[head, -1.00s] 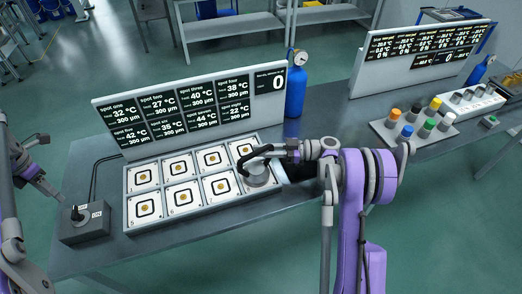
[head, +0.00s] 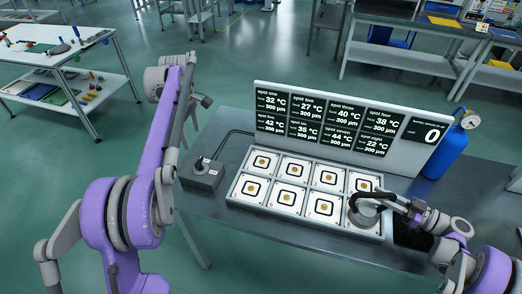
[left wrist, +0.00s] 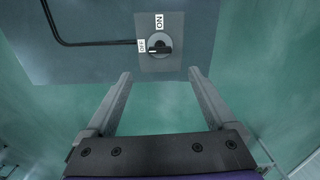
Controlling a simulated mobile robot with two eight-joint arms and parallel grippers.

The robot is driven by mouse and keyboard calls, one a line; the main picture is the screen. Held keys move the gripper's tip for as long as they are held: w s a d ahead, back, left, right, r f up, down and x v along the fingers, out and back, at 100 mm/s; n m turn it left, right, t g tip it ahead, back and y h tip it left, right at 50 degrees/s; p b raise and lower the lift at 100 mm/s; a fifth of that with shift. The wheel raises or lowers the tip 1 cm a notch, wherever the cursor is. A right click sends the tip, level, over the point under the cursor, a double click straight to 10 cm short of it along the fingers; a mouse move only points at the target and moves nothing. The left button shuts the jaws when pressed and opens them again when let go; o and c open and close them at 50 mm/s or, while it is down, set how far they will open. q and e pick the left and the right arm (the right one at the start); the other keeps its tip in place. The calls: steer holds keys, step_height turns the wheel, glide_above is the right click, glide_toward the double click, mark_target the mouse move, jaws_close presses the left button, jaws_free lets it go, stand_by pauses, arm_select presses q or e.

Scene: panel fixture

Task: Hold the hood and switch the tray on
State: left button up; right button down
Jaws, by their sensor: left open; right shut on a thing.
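The tray (head: 273,207) lies on the table with two rows of gold spots in black square outlines. The hood (head: 364,214), a grey round cover with a dark handle, is over its front-right cell; I cannot tell whether it touches. My right gripper (head: 373,195) is shut on the hood's handle. The switch box (head: 202,178) stands left of the tray. In the left wrist view its knob (left wrist: 160,44) has its white mark towards the OFF label. My left gripper (left wrist: 159,74) is open and empty, its fingertips short of the box. In the head view, its fingers are hard to make out.
The display panel (head: 410,153) stands behind the tray, showing temperatures and a large 0. A blue gas bottle (head: 447,154) stands at its right end. A cable (head: 228,137) runs behind the switch box. Bare table lies in front of the tray.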

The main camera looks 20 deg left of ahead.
mark_target(199, 160)
arm_select(q)
steer(key=shift+m, duration=0.4)
step_height(199, 160, down, 12)
steer(key=shift+r, duration=0.1)
steer(key=c, duration=1.4)
